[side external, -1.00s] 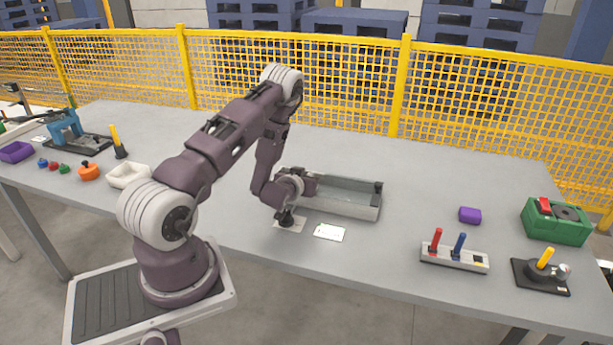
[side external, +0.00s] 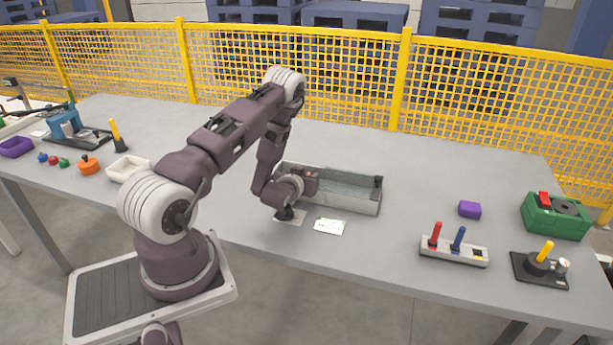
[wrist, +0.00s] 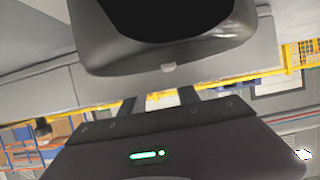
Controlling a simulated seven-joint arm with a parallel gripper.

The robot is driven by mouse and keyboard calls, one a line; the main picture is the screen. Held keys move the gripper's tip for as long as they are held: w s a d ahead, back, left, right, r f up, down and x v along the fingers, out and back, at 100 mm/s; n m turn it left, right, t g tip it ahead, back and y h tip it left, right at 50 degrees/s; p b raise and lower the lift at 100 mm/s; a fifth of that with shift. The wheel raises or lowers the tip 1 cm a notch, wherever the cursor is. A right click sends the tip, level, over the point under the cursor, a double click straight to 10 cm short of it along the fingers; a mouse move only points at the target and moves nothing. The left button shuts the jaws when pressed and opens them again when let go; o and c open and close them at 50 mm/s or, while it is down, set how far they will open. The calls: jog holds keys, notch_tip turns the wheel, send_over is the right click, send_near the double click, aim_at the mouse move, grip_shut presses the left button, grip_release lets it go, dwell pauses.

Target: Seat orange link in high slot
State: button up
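In the side view my gripper (side external: 311,178) is low at the left end of a grey open-topped trough (side external: 345,208), largely hidden by my wrist. In the wrist view two dark finger stubs (wrist: 158,101) stand apart. I cannot tell whether my gripper holds anything. I cannot make out an orange link or a high slot. The only clearly orange thing is a round piece with a black knob (side external: 88,166) at the far left.
White cards (side external: 330,226) lie before the trough. To the right are a block with red and blue levers (side external: 453,251), a purple block (side external: 469,209), a green box (side external: 556,218) and a yellow-handled joystick (side external: 541,265). A white tray (side external: 128,168) is left. A yellow fence (side external: 350,100) stands behind.

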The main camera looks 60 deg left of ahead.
jog(key=v, duration=0.7)
jog(key=shift+r, duration=0.1)
